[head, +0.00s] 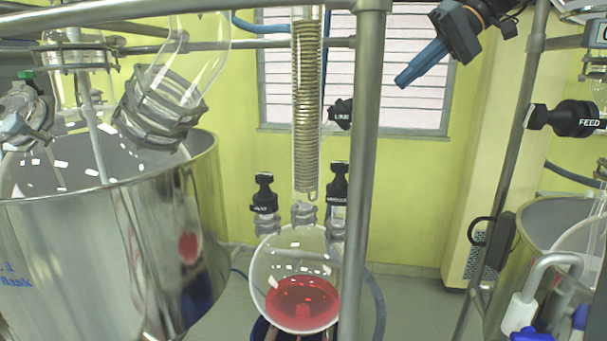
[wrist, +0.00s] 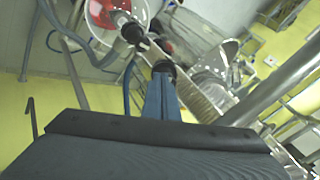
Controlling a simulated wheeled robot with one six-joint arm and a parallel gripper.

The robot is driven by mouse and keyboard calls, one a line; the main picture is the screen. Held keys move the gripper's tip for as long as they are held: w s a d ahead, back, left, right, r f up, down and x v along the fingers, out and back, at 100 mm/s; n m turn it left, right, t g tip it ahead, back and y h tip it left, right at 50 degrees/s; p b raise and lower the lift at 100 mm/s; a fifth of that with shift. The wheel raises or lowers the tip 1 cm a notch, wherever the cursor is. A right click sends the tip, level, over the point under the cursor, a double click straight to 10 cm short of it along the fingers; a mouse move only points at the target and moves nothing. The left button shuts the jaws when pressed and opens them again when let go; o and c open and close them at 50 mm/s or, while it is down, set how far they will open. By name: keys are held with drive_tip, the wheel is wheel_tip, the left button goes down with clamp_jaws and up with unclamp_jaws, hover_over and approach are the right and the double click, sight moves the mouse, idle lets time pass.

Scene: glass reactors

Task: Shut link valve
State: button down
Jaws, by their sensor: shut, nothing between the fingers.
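The link valve (head: 340,113) has a black handle with white lettering. It sits just right of the tall glass coil column, partly beside the metal post, in the head view. My gripper (head: 403,79) is at the upper right of that view, its blue fingers closed together and empty, pointing down and left. In the picture it is apart from the valve, to its right and higher. In the wrist view my gripper (wrist: 162,85) points up the frame towards black knobs; I cannot tell which of them is the link valve.
A vertical metal post (head: 366,170) stands between valve and gripper in the picture. The coil column (head: 307,110) rises above a round flask (head: 265,268) with red liquid. Two black valves stand by the flask. The feed valve (head: 573,118) is at right, a steel tank (head: 110,240) at left.

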drive_tip(key=b+x, duration=0.3)
drive_tip(key=x, duration=0.3)
drive_tip(key=shift+b, duration=0.4)
drive_tip(key=shift+s+a+r+p, duration=0.5)
drive_tip(key=shift+a+r+p, duration=0.2)
drive_tip(key=shift+p, duration=0.3)
drive_tip(key=shift+a+r+p, duration=0.35)
drive_tip(key=shift+r+p, duration=0.05)
drive_tip(key=shift+p, duration=0.2)
idle(0.6)
drive_tip(key=shift+s, duration=0.25)
drive_tip(key=p+v, duration=0.2)
drive_tip(key=v, duration=0.1)
drive_tip(key=p+v, duration=0.2)
drive_tip(key=shift+s+d+r, duration=0.25)
drive_tip(key=shift+r, duration=0.05)
